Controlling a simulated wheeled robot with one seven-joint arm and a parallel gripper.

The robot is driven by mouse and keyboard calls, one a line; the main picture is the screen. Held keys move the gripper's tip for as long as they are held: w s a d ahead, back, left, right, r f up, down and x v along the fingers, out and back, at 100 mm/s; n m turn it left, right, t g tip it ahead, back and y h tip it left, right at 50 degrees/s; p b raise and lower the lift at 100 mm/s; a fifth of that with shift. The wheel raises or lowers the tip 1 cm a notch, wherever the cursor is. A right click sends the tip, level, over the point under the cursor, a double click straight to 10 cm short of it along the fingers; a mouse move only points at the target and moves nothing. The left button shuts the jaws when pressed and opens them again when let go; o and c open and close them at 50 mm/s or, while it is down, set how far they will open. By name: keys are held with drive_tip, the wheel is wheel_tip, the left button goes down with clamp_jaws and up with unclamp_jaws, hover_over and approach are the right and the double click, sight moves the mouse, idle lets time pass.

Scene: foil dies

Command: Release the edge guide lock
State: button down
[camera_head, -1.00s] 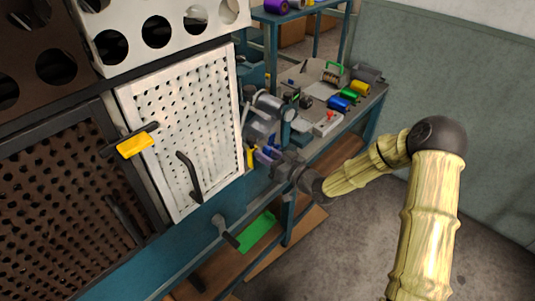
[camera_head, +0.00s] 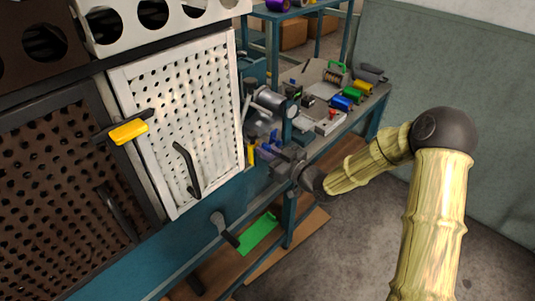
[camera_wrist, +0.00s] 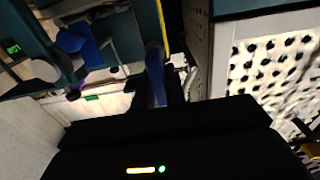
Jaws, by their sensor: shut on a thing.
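My gripper (camera_head: 279,157) is beside the machine's right end, at the end of my tan arm. It is shut on a blue lever (camera_wrist: 155,75), which runs down into the dark gripper body in the wrist view. I take this lever to be the edge guide lock. Blue parts (camera_head: 269,143) show just behind the gripper in the head view. The fingertips and the exact contact are hidden or too dark to make out.
A white perforated door (camera_head: 215,100) with a black handle (camera_head: 187,168) stands left of the gripper. A yellow-handled lever (camera_head: 128,132) sticks out there. A bench (camera_head: 350,118) with colored rolls is behind. A crank (camera_head: 224,230) and green sheet (camera_head: 258,234) are below. Open floor lies right.

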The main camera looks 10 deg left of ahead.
drive_tip(key=c, duration=1.4)
unclamp_jaws()
drive_tip(key=shift+c, duration=0.2)
drive_tip(key=b+v, duration=0.1)
drive_tip(key=v, duration=1.6)
drive_tip(key=shift+s+d+b, duration=0.15)
drive_tip(key=shift+s+b, duration=0.05)
drive_tip(key=shift+b, duration=0.2)
drive_tip(key=shift+f, duration=0.1)
